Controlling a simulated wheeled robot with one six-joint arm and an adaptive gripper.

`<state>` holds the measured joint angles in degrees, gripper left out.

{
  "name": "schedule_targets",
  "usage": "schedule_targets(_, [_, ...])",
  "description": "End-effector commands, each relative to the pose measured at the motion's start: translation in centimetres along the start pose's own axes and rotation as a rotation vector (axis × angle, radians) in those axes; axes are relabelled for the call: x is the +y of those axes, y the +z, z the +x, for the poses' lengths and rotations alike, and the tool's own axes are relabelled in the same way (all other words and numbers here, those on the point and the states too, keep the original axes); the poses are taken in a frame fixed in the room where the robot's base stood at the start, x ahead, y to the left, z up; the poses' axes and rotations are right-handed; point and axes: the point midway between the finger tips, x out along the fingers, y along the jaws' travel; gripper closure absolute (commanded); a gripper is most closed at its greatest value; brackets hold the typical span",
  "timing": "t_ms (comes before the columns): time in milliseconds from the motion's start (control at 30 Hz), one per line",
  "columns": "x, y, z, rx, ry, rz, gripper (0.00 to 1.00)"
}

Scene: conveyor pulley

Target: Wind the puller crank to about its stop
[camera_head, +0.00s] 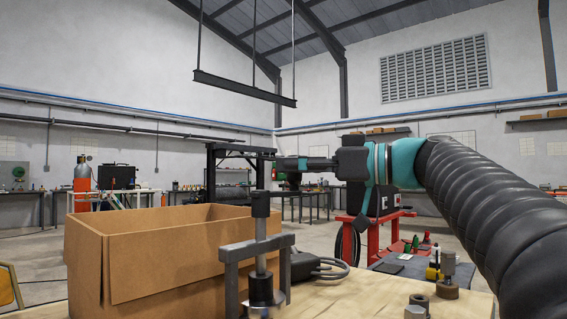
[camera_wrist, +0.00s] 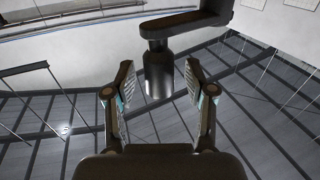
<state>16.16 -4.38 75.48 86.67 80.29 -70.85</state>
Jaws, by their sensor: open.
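The puller (camera_head: 232,278) is a dark frame with an upright screw, standing on the wooden bench top in front of a cardboard box. Its dark crank (camera_head: 260,203) sits at the top of the screw. In the wrist view the crank arm (camera_wrist: 195,21) crosses the top, and its round black handle (camera_wrist: 159,76) shows between my fingertips. My gripper (camera_head: 283,165) reaches in from the right, above the puller. It is open, with a visible gap on each side of the handle. I cannot tell whether the handle is fully between the fingers in depth.
The open cardboard box (camera_head: 165,262) stands just left of and behind the puller. A dark object with a cable (camera_head: 325,268) lies right of it. Small metal parts (camera_head: 447,270) stand at the bench's right. Bare wooden bench top (camera_head: 350,295) shows between them.

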Motion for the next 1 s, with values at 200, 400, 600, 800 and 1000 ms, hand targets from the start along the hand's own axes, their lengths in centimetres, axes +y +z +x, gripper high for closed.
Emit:
schedule_targets(200, [0.0, 0.0, 0.4, 0.000, 0.008, 0.000, 0.45])
schedule_targets(400, [0.1, 0.0, 0.4, 0.000, 0.009, 0.000, 0.45])
schedule_targets(600, [0.1, 0.0, 0.4, 0.000, 0.008, 0.000, 0.93])
schedule_targets(800, [0.0, 0.0, 0.5, 0.000, 0.006, 0.000, 1.00])
schedule_targets(1000, [-0.5, 0.0, 1.6, 0.000, -0.052, 0.003, 1.00])
